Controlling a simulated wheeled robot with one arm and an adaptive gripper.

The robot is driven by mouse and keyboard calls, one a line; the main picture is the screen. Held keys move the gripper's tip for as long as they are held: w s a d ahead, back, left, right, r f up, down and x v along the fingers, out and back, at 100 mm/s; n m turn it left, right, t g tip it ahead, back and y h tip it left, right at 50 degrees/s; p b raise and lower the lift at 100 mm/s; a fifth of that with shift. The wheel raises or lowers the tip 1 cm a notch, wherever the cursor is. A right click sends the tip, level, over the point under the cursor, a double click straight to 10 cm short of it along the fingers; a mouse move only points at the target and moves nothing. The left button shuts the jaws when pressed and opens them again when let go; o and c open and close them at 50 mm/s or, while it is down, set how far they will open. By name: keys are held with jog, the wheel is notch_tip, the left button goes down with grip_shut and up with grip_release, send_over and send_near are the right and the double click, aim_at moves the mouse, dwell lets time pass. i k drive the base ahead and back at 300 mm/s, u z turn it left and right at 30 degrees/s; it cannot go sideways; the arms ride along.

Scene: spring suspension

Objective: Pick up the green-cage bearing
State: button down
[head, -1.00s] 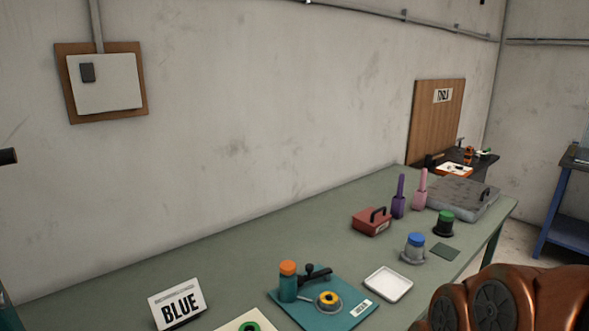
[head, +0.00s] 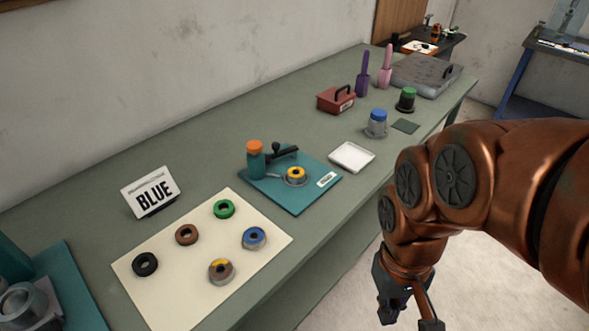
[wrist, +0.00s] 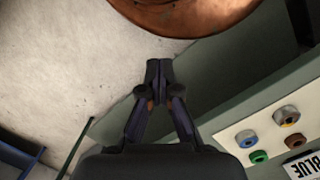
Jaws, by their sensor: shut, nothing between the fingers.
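The green-cage bearing (head: 224,214) lies flat on a cream sheet (head: 150,284) on the bench, at the sheet's upper corner in the head view. It also shows in the wrist view (wrist: 259,157) at the lower right. Beside it on the sheet are a brown bearing (head: 187,241), a black one (head: 145,272), a blue one (head: 263,240) and a brown-and-yellow one (head: 221,279). My gripper (wrist: 159,70) is shut and empty, its fingertips together in the wrist view. It hangs off the bench's front side, well apart from the bearing.
A "BLUE" sign (head: 151,191) stands behind the sheet. A teal board (head: 298,204) with an orange-capped bottle and a yellow-ringed part lies to the right, then a white tray (head: 351,157). A red box (head: 335,99) stands farther back. Another teal board (head: 72,288) is at left.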

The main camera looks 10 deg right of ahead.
aim_at(296, 175)
jog(key=z, duration=1.7)
jog(key=i, duration=1.1)
jog(key=u, duration=3.05)
